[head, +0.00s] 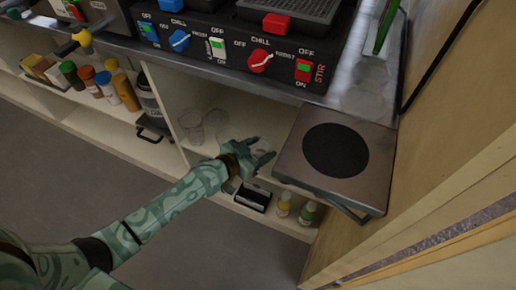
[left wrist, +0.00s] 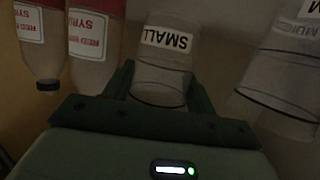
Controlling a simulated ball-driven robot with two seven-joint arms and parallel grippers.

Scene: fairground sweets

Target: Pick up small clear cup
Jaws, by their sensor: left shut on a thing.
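The small clear cup (left wrist: 165,62) has a white label reading SMALL, which appears upside down in the left wrist view. My left gripper (left wrist: 161,88) is shut on it, one finger on each side of the cup. In the head view my left gripper (head: 262,156) reaches into the shelf under the counter, just left of the steel plate. The cup is hard to make out there, partly hidden by the gripper. My right gripper is not in view.
Other clear cups (head: 214,120) stand on the shelf to the left. A steel plate with a black disc (head: 290,160) juts out beside my gripper.

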